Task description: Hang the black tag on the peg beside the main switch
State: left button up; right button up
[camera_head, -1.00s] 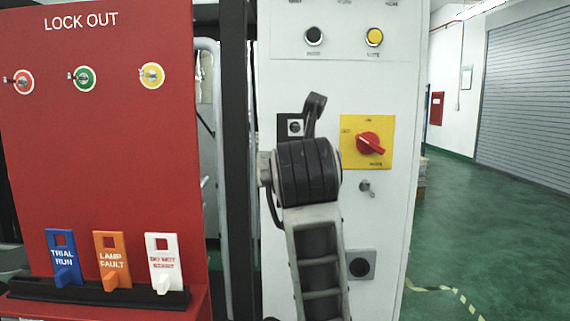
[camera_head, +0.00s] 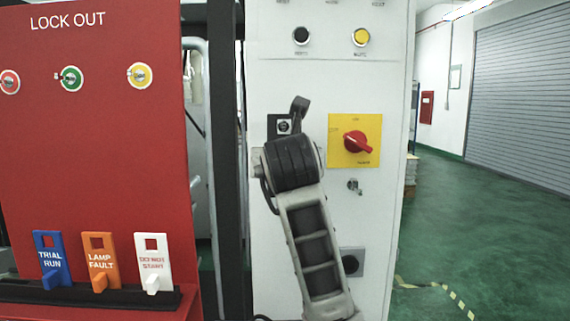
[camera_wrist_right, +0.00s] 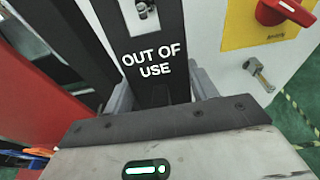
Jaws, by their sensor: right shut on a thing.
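The black tag (camera_wrist_right: 150,60) reads "OUT OF USE" in the right wrist view. It stands upright between the fingers of my right gripper (camera_wrist_right: 155,95), which is shut on it. In the head view its top (camera_head: 272,127) shows left of the main switch, a red knob (camera_head: 357,143) on a yellow plate. A small metal part shows in the tag's hole; I cannot tell whether it is a peg passing through. Another metal peg-like fitting (camera_head: 354,186) sticks out below the switch and also shows in the wrist view (camera_wrist_right: 259,74). My right wrist hides the lower tag and fingers. My left gripper is not in view.
A red "LOCK OUT" board (camera_head: 100,130) stands at left. Black and yellow buttons (camera_head: 361,37) sit high on the white cabinet (camera_head: 385,110). Open green floor lies at right.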

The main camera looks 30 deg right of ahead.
jog(key=shift+x, duration=1.7)
jog(key=shift+f, duration=0.25)
jog(key=o, duration=1.1)
jog(key=shift+c, duration=0.2)
jog(key=shift+s, duration=0.1)
